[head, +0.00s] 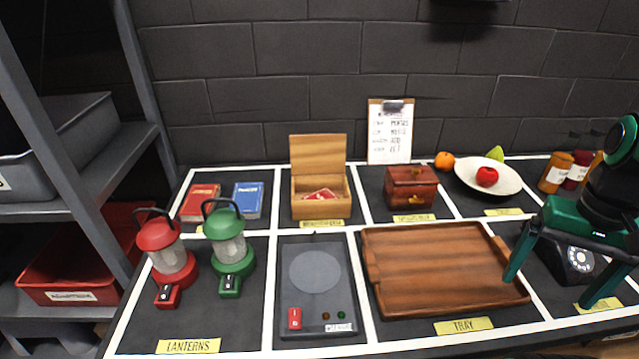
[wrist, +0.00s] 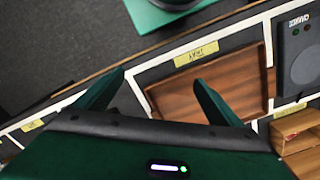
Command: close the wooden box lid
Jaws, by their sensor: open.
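The light wooden box (head: 320,203) stands at the back of the table, left of the middle in the head view. Its lid (head: 318,158) is raised upright at the back, and a red item lies inside. Part of a light wooden box shows at the lower right edge of the wrist view (wrist: 297,135). My gripper (head: 550,292) is at the right in the head view, over the area by the black telephone, well apart from the box. Its two green fingers also show in the wrist view (wrist: 158,82), spread with nothing between them.
The empty wooden tray (head: 445,270) lies between my gripper and the box. A dark red chest (head: 411,188), a clipboard (head: 390,132) and a fruit plate (head: 510,180) stand at the back. Lanterns (head: 232,250), books (head: 248,200) and a grey button device (head: 318,310) are left of the tray.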

